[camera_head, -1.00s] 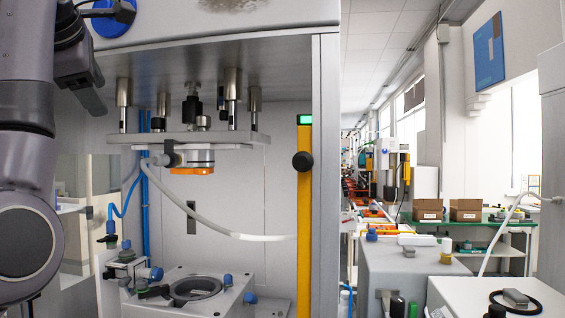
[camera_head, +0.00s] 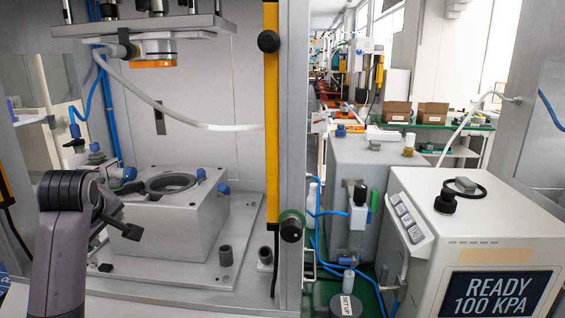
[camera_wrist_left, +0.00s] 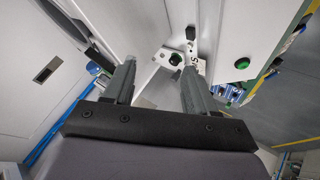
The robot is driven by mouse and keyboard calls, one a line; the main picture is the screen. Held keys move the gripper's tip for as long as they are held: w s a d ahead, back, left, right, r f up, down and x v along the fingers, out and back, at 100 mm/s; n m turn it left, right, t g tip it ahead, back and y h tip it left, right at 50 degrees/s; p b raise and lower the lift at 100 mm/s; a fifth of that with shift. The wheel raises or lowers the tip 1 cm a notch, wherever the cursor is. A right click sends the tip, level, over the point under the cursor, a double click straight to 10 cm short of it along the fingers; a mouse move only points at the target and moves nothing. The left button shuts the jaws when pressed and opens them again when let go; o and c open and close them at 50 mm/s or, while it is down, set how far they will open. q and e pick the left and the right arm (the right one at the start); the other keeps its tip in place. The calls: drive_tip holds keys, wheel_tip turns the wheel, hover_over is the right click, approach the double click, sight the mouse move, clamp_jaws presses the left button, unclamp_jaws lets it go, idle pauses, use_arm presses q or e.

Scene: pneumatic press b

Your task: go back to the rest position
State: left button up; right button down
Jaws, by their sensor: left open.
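My left gripper (camera_head: 118,212) shows at the lower left of the head view, in front of the press, seen partly from behind. It is open and empty. In the left wrist view its two grey fingers (camera_wrist_left: 159,72) stand apart with nothing between them. Beyond them is a pale machine face with a small plate and a green button (camera_wrist_left: 242,63). The grey press block (camera_head: 190,228) with its dark round ring (camera_head: 170,184) sits to the right of the gripper in the head view. My right gripper is not in view.
The press head with its orange ring (camera_head: 152,64) hangs above the block. A yellow post (camera_head: 271,120) and a grey frame edge (camera_head: 293,130) bound the press on the right. A white unit with a "READY 100 KPA" screen (camera_head: 498,293) stands at the lower right.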

use_arm(q)
drive_tip(key=s+d+f+m+g+h, duration=0.1)
drive_tip(key=s+d+f+m, duration=0.25)
drive_tip(key=s+f, duration=0.55)
drive_tip(key=s+d+f+m+g+h, duration=0.1)
drive_tip(key=s+d+f+m, duration=0.1)
drive_tip(key=s+f+m, duration=0.65)
drive_tip(key=s+d+f+m+g+h, duration=0.1)
drive_tip(key=s+d+f+m, duration=0.2)
drive_tip(key=s, duration=0.6)
drive_tip(key=s+d+f+g+h, duration=0.1)
drive_tip(key=s+d+f+g, duration=0.15)
drive_tip(key=s+f, duration=0.45)
drive_tip(key=w+d+f+t+h, duration=0.2)
drive_tip(key=w+d+f+t, duration=0.1)
drive_tip(key=f+t, duration=0.4)
drive_tip(key=shift+w+d+m+t, duration=0.3)
drive_tip(key=shift+w+d+t, duration=0.05)
drive_tip(key=shift+w, duration=0.4)
drive_tip(key=shift+f, duration=0.1)
